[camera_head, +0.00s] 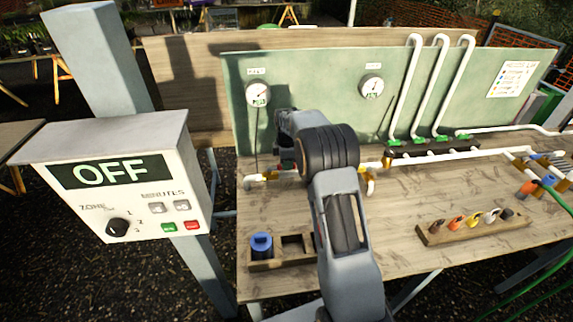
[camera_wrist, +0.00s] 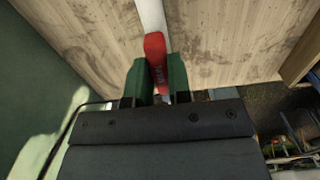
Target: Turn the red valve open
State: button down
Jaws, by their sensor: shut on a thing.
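The red valve (camera_wrist: 154,50) shows in the wrist view as a red lever on a white pipe (camera_wrist: 148,12). My gripper (camera_wrist: 157,78) has its green fingers on both sides of the lever and is shut on it. The lever lies roughly in line with the pipe in that view. In the head view my arm hides the valve and most of the gripper.
A grey control box reading OFF (camera_head: 112,180) stands at the left. A wooden block with a blue piece (camera_head: 261,243) sits at the bench's front left. A rack of coloured fittings (camera_head: 470,228) lies at the right. The green panel (camera_head: 315,90) with two gauges stands close behind.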

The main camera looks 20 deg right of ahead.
jog(key=shift+w+r+n, duration=0.1)
jog(key=shift+w+n, duration=0.1)
jog(key=shift+n, duration=0.1)
jog(key=c, duration=1)
grip_release()
jog(key=shift+c, duration=0.2)
notch_tip(320, 180, up, 14)
jog(key=shift+b, duration=0.45)
notch_tip(320, 180, down, 5)
jog(key=s+m, duration=0.3)
jog(key=m, duration=0.5)
jog(key=s+a+r+m+t, duration=0.1)
jog(key=s+a+m, duration=0.1)
jog(key=s, duration=0.7)
jog(key=s+a+r+m+t, duration=0.1)
jog(key=s+a+m+t, duration=0.1)
jog(key=s, duration=0.7)
jog(key=s+a+r+m+t, duration=0.1)
jog(key=s+a+m, duration=0.2)
jog(key=s, duration=0.6)
jog(key=shift+s+a+r+m, duration=0.15)
jog(key=shift+s+r+m, duration=0.2)
jog(key=shift+m, duration=0.15)
